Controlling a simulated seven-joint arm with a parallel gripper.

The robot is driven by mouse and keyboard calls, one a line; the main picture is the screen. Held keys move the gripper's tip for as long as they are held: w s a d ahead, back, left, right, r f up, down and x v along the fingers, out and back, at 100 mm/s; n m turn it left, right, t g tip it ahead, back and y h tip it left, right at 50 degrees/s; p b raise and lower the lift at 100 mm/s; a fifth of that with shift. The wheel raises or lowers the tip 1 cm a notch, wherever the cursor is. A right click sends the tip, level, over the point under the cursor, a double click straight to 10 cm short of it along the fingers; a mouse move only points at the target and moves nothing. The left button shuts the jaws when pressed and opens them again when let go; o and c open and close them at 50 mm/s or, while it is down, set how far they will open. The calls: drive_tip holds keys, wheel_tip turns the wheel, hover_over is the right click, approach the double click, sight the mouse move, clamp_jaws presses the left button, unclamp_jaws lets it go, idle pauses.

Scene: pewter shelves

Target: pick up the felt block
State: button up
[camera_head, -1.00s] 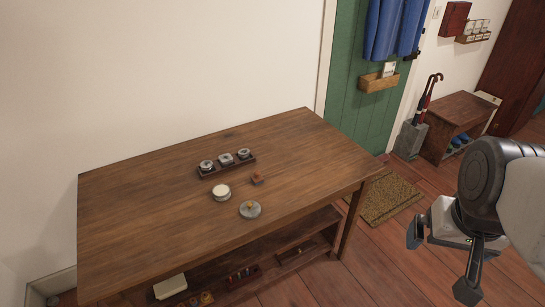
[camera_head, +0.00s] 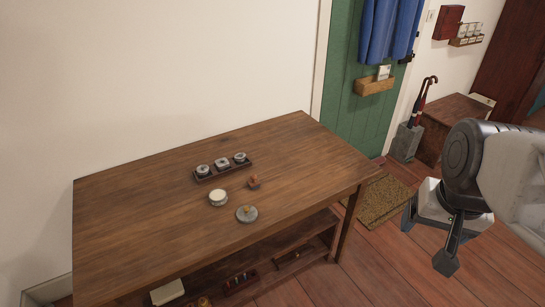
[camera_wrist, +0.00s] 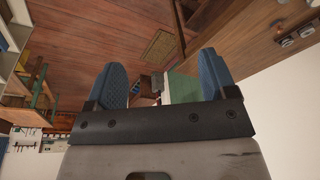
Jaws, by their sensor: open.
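A small reddish-brown block (camera_head: 254,182), the likeliest felt block, stands on the wooden table (camera_head: 130,215); its material is too small to tell. It is right of a round cream-topped tin (camera_head: 218,198) and behind a grey round lid with an orange knob (camera_head: 247,214). My gripper (camera_head: 428,236) is open and empty, off the table's right side, well away from the block. In the wrist view, my blue-grey fingers (camera_wrist: 164,82) are spread with nothing between them. I cannot make out the block there.
A dark tray (camera_head: 238,167) with three round tins stands behind the block. The table's lower shelf (camera_head: 215,284) holds small items. A doormat (camera_head: 383,203) lies on the floor beside the table. The table top around the small group is mostly clear.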

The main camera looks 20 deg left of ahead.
drive_tip(key=w+a+f+m+y, duration=0.15)
drive_tip(key=w+a, duration=0.25)
drive_tip(key=w, duration=0.4)
drive_tip(key=w+a+m, duration=0.3)
drive_tip(key=w+a, duration=0.2)
drive_tip(key=w, duration=0.3)
drive_tip(key=m+g+y, duration=0.1)
drive_tip(key=m+g, duration=0.2)
drive_tip(key=m, duration=0.9)
hover_over(254, 175)
drive_tip(key=d, duration=0.2)
drive_tip(key=d+x, duration=0.2)
drive_tip(key=x, duration=0.6)
drive_tip(key=d+f+x, duration=0.1)
drive_tip(key=d+x, duration=0.1)
drive_tip(key=x, duration=0.7)
drive_tip(key=d+x, duration=0.2)
drive_tip(key=x, duration=0.7)
drive_tip(key=shift+w+f, duration=0.25)
drive_tip(key=shift+f, duration=0.1)
drive_tip(key=shift+w+a+f+y, duration=0.1)
drive_tip(key=shift+a+f+y, duration=0.15)
drive_tip(key=shift+x, duration=1.3)
drive_tip(key=shift+f, duration=0.1)
